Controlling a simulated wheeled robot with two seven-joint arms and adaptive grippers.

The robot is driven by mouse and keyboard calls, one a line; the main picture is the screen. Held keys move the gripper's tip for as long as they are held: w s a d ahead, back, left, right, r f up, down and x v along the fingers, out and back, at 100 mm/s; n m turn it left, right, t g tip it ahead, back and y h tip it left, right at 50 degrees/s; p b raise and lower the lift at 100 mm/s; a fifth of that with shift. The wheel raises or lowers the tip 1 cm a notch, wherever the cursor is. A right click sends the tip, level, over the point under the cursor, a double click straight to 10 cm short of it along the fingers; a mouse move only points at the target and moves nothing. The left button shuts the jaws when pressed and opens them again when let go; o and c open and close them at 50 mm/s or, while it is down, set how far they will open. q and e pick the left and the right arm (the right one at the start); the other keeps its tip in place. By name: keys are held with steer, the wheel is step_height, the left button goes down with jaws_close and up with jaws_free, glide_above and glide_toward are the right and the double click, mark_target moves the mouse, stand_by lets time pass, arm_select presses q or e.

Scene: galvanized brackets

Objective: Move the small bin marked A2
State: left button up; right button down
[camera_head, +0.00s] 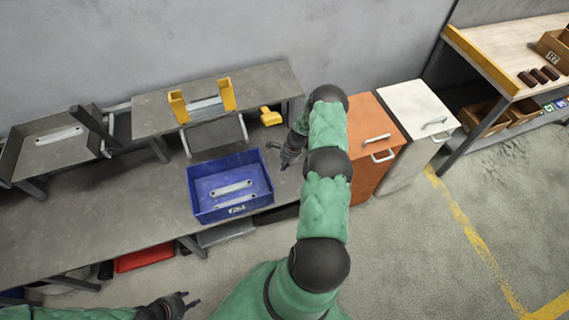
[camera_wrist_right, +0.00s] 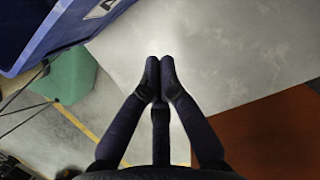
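A blue bin (camera_head: 263,190) sits on the grey bench at centre. It holds pale metal brackets (camera_head: 231,188) and has a white front label too small to read surely. In the right wrist view the blue bin (camera_wrist_right: 45,40) fills the upper left corner, with part of a label. My right gripper (camera_head: 289,160) is just right of the bin, apart from it. In its wrist view, the right gripper's fingertips (camera_wrist_right: 160,72) are together with nothing between them. My left gripper (camera_head: 188,300) is low in the head view, away from the bench; its finger gap is unclear.
A raised shelf (camera_head: 150,117) with a yellow-sided fixture (camera_head: 228,95) stands behind the bin. Orange (camera_head: 368,150) and white (camera_head: 415,125) cabinets stand right. A wooden labelled bin (camera_head: 553,48) is on the far right table (camera_head: 500,45). A red bin (camera_head: 145,257) is under the bench.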

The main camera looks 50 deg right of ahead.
steer(key=b+x, duration=0.1)
steer(key=x, duration=0.2)
steer(key=shift+f, duration=0.35)
steer(key=shift+w+a+f+b, duration=0.15)
steer(key=shift+w+a, duration=0.3)
steer(key=shift+a, duration=0.15)
steer(key=shift+w+a+f+b, duration=0.1)
steer(key=shift+w+a+b, duration=0.05)
steer(key=shift+w+a, duration=0.65)
steer(key=shift+a, duration=0.4)
